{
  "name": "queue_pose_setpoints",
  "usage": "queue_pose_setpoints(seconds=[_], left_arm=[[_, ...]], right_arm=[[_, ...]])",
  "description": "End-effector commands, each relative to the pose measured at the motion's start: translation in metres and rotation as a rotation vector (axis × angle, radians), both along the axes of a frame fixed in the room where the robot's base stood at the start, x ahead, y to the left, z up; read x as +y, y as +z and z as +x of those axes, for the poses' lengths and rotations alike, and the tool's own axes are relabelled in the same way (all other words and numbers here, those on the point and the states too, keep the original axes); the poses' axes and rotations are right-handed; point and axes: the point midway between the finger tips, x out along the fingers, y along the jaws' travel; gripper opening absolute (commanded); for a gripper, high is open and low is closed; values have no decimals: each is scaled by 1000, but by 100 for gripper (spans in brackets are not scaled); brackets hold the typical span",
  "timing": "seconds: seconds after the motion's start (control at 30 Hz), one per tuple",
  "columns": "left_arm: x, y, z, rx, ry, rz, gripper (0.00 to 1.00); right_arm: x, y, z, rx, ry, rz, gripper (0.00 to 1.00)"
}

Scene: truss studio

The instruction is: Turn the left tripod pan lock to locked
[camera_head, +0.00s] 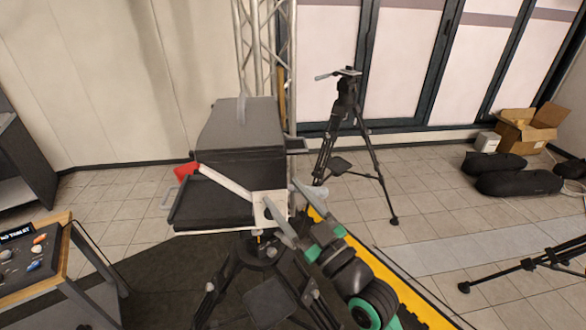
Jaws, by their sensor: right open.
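The left tripod (236,270) stands in the lower middle, its black legs spread. A small orange part (257,240) shows under the plate. My right gripper (279,192) reaches up from the lower right. Its grey fingers are apart at the plate; I cannot tell whether they touch it.
A second tripod (348,110) stands behind, near the windows. A wooden-topped control desk (52,252) is at lower left. Black bags (515,183) and an open cardboard box (527,130) lie at right. Black tripod legs (530,263) enter at lower right. A metal truss (262,50) rises behind.

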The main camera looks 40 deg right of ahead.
Motion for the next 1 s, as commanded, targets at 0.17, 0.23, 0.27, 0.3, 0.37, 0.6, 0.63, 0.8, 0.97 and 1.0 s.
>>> queue_pose_setpoints(seconds=[0.17, 0.23, 0.27, 0.3, 0.37, 0.6, 0.63, 0.8, 0.97, 1.0], left_arm=[[0, 16, 0, 0, 0, 0, 70], [0, 18, 0, 0, 0, 0, 70], [0, 18, 0, 0, 0, 0, 70], [0, 19, 0, 0, 0, 0, 70], [0, 19, 0, 0, 0, 0, 70], [0, 18, 0, 0, 0, 0, 70], [0, 18, 0, 0, 0, 0, 70], [0, 18, 0, 0, 0, 0, 70], [0, 18, 0, 0, 0, 0, 70], [0, 18, 0, 0, 0, 0, 70]], right_arm=[[6, 33, -1, -28, 13, 5, 70], [8, 39, -1, -33, 16, 7, 70], [8, 40, -1, -35, 17, 7, 70], [9, 42, -1, -37, 18, 7, 70], [9, 43, -1, -38, 19, 8, 70], [9, 42, -2, -38, 19, 8, 70], [9, 42, -1, -38, 19, 8, 70], [9, 42, -1, -38, 18, 8, 70], [19, 49, 0, -51, 37, 5, 70], [26, 60, 1, -71, 51, 2, 70]])
